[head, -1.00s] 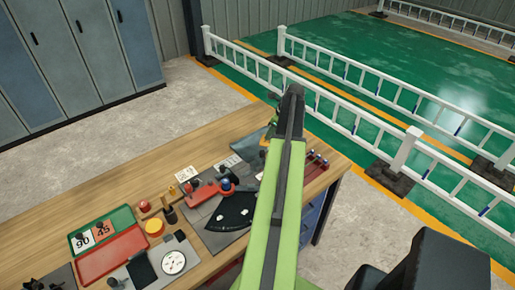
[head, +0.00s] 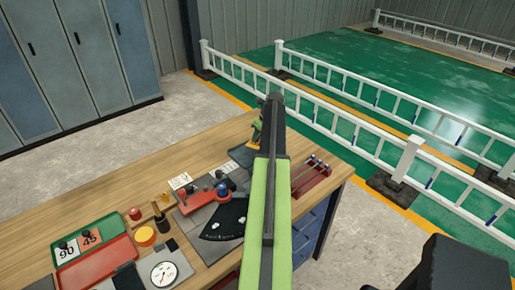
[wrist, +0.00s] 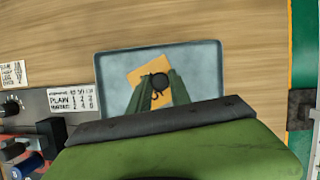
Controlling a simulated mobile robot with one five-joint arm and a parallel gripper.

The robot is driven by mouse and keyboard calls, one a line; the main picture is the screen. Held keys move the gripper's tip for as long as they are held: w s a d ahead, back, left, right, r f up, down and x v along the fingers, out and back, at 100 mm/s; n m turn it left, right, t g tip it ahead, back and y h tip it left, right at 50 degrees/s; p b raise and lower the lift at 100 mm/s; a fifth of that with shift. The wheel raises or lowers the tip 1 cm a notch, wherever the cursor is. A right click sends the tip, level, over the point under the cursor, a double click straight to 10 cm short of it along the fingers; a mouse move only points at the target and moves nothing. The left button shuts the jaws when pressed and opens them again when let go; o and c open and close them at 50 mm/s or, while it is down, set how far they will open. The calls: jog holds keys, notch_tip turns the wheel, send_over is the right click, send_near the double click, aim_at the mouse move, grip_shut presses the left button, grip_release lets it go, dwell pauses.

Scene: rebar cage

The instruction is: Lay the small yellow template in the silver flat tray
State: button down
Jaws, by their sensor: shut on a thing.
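The small yellow template (wrist: 149,70) is a flat orange-yellow plate with a round black knob, seen in the wrist view. My gripper (wrist: 159,88) is shut on the knob, and its fingers hide part of the plate. The plate is over the silver flat tray (wrist: 205,62), inside its rim as seen from above and turned at an angle to it. I cannot tell whether it touches the tray floor. In the head view my arm hides most of the tray, and the gripper (head: 257,132) shows only in part.
Left of the tray lie printed cards (wrist: 72,100) and a grey fixture with red and blue knobs (head: 205,197). A red rack (head: 312,180) stands right of my arm. The wooden bench (wrist: 180,25) is clear behind the tray; its edge is at the right.

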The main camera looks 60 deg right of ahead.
aim_at(258, 142)
notch_tip(258, 142, down, 4)
jog(key=b, duration=0.4)
jog(key=shift+f, duration=0.15)
jog(key=shift+r, duration=0.25)
jog(key=shift+f, duration=0.15)
jog(key=c, duration=1.2)
grip_release()
jog(key=p+v, duration=1.1)
jog(key=v, duration=0.1)
